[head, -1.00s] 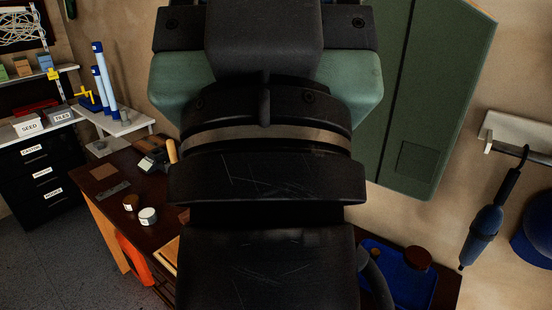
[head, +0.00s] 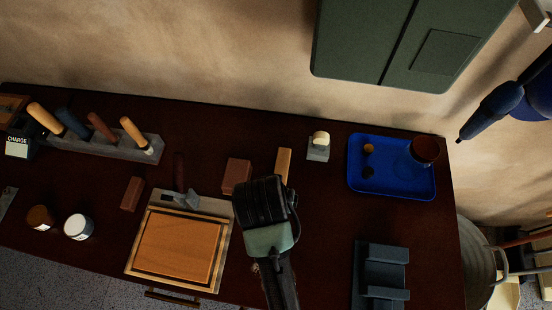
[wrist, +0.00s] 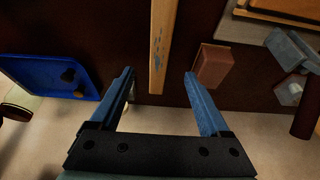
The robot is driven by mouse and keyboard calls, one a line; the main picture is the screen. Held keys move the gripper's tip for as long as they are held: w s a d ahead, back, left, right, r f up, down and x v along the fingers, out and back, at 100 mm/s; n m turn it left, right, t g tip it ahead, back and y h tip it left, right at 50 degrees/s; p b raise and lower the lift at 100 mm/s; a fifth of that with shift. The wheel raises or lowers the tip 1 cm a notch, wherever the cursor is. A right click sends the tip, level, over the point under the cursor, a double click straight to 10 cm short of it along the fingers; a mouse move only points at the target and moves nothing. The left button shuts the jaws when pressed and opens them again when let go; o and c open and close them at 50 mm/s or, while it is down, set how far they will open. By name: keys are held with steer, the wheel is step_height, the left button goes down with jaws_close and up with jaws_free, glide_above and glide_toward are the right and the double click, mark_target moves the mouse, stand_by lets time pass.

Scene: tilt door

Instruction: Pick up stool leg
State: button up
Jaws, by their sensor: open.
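The stool leg appears to be a light wooden bar (head: 283,165) on the dark workbench; its near part is hidden behind my arm in the head view. In the wrist view the bar (wrist: 160,40) runs from the top edge to between my fingers, with chipped grey marks on its face. My gripper (wrist: 159,74) is open, with two blue fingers on either side of the bar's end. Gaps show on both sides, and neither finger seems to touch it. I cannot tell its height above the bar. In the head view my arm hides the fingers.
A reddish-brown block (head: 236,176) lies close left of the bar, also in the wrist view (wrist: 213,67). A blue tray (head: 392,180) and a small pale-topped block (head: 319,147) are to the right. A framed wooden board (head: 180,247) lies left. A green cabinet (head: 400,40) hangs above.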

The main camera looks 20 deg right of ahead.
steer(key=x, duration=0.4)
steer(key=shift+d+f, duration=0.15)
steer(key=shift+f, duration=0.1)
steer(key=shift+x, duration=3.1)
steer(key=shift+w, duration=0.15)
steer(key=shift+c, duration=0.2)
jaws_close()
